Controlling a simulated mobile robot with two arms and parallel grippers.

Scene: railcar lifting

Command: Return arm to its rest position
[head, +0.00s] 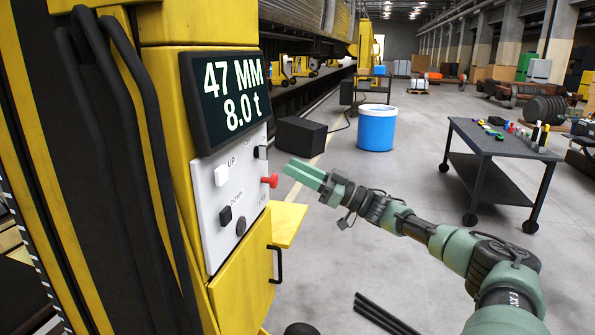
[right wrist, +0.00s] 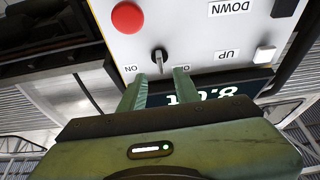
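My right gripper (head: 290,169) is in front of the control panel (head: 207,235) on the yellow lifting column. In the right wrist view its two green fingers (right wrist: 158,78) are spread apart with nothing held between them. The ON/OFF rotary switch (right wrist: 159,58) is just beyond the fingertips and points between them; I cannot tell whether they touch the panel. The red button (head: 270,181), white UP button (head: 221,175) and black DOWN button (head: 225,217) are on the panel. The display (head: 228,98) reads 47 MM and 8.0 t. My left gripper is not in view.
A small yellow shelf (head: 288,222) juts out below the panel. A blue bucket (head: 376,130) and black box (head: 301,138) stand behind the gripper. A dark wheeled table (head: 500,140) with tools stands right. Open floor lies between column and table.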

